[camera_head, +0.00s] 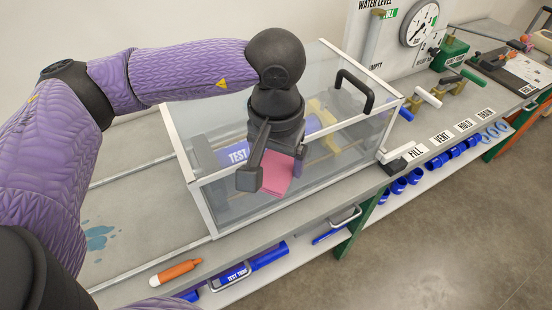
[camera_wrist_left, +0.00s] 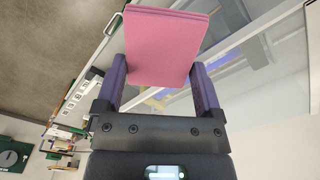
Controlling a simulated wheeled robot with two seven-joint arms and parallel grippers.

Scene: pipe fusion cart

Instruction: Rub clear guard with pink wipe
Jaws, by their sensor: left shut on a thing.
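The clear guard (camera_head: 225,195) is a see-through box with a white frame and a black handle (camera_head: 355,90), standing on the bench over a blue test pipe. My left gripper (camera_head: 283,165) is at the guard's upper front, pointing down, and is shut on the pink wipe (camera_head: 277,174). In the left wrist view the wipe (camera_wrist_left: 165,45) is a flat pink folded pad between the purple fingers (camera_wrist_left: 157,80), with the guard's pane and white frame behind it. I cannot tell whether the wipe touches the pane. My right gripper is not in view.
An orange marker-like tool (camera_head: 176,272) lies at the bench's front edge. A blue puddle (camera_head: 98,237) is on the bench at left. Valves with labels and a gauge (camera_head: 419,24) stand right of the guard. A lower shelf (camera_head: 300,262) holds blue pipe parts.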

